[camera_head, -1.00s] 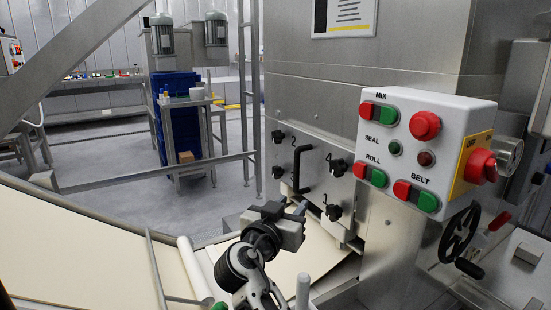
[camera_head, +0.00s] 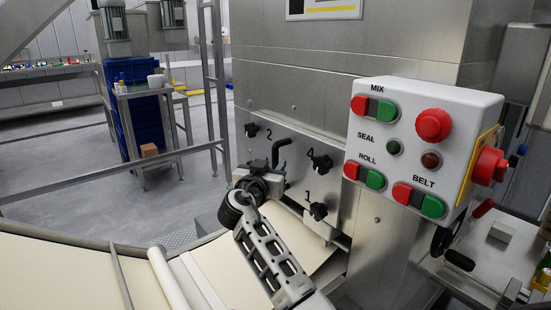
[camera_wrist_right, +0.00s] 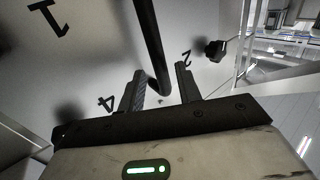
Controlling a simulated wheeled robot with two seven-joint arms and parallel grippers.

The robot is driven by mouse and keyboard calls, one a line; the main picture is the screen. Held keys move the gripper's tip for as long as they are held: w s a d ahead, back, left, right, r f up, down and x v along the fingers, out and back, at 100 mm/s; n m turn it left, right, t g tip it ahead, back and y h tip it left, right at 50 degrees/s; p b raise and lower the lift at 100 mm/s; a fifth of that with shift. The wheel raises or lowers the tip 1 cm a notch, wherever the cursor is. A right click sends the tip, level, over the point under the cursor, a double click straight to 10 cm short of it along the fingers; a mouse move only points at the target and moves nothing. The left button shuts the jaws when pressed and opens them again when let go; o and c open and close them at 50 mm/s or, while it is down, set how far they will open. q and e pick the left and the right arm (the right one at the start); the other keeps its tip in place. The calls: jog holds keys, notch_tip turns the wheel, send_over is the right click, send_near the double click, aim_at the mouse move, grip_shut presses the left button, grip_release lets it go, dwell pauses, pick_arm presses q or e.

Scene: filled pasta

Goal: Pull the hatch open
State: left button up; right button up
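The hatch (camera_head: 292,128) is a flat metal panel on the machine's front, with a bent black bar handle (camera_head: 284,145) and numbered black knobs around it. It looks shut. My right gripper (camera_head: 266,170) is up at the handle, partly covering its lower part. In the right wrist view the handle (camera_wrist_right: 149,42) comes down between the two fingers of my right gripper (camera_wrist_right: 160,80). The fingers are apart, with gaps on both sides of the bar. My left gripper is not in view.
A white control box (camera_head: 420,150) with red and green buttons juts out right of the hatch. Black knobs (camera_head: 318,211) stand out from the panel near my right arm. A cream sheet (camera_head: 60,270) on the conveyor lies below. Open floor lies to the left.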

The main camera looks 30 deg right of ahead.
aim_at(274, 162)
jog(key=shift+x, duration=1.65)
